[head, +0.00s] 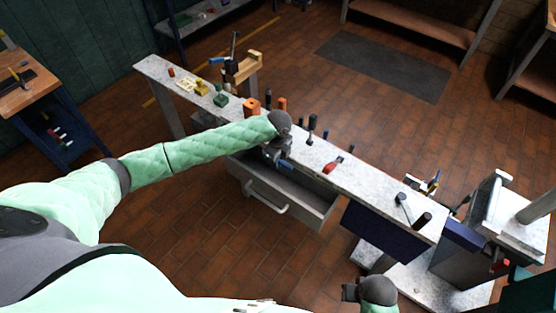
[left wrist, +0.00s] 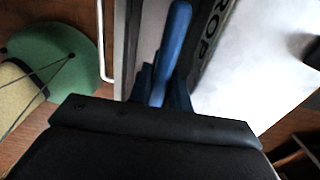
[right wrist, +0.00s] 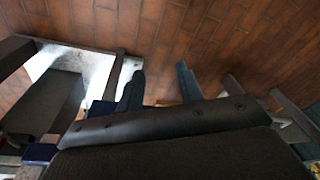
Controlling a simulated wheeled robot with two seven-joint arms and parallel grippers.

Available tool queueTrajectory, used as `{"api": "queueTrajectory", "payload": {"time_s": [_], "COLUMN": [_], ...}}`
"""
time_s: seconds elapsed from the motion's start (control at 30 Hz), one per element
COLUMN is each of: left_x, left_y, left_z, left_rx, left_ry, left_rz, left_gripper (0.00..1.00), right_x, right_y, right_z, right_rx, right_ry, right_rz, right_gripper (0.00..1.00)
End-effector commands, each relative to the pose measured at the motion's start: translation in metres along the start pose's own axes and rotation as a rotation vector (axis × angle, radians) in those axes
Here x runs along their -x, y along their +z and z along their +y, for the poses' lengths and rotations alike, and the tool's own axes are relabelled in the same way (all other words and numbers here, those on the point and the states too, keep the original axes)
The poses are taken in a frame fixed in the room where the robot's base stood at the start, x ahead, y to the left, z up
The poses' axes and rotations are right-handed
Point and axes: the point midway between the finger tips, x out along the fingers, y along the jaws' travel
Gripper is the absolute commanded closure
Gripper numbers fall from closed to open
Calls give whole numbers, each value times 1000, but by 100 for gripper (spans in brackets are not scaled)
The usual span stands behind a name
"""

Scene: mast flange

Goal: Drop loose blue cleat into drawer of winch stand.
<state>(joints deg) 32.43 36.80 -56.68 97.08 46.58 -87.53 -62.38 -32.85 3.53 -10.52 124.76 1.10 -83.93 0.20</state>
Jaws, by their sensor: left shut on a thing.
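The blue cleat (left wrist: 174,50) is in my left gripper (left wrist: 165,88), between its fingers, in the left wrist view. In the head view the left gripper (head: 277,153) is at the near edge of the long bench, above the back part of the open drawer (head: 310,208), and a bit of the blue cleat (head: 286,165) shows below it. The drawer is pulled out under the bench and has a pale handle (head: 266,198). My right gripper (right wrist: 160,90) is open and empty in the right wrist view; in the head view it (head: 350,292) is low at the bottom right.
The long grey bench top (head: 350,187) carries an orange block (head: 251,106), a red-handled tool (head: 332,165), dark upright tools (head: 311,127) and a green block (head: 221,100). A dark blue panel (head: 382,232) hangs right of the drawer. A grey machine stands at the far right.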

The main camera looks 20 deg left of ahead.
Motion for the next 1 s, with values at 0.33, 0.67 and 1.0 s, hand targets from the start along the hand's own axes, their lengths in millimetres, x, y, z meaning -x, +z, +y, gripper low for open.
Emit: {"api": "queueTrajectory", "payload": {"time_s": [0.33,0.67,1.0], "left_x": [0,1,32], "left_y": [0,0,1], "left_z": [-1,-2,-2], "left_rx": [0,1,0], "left_ry": [-1,-4,-8], "left_rz": [0,0,0], "left_gripper": [55,55,55], "right_x": [-1,-1,27], "right_y": [1,0,-4], "right_z": [0,0,-3], "right_rx": [1,1,-4], "right_ry": [1,1,-5], "right_rz": [-2,-1,7], "right_gripper": [64,64,64]}}
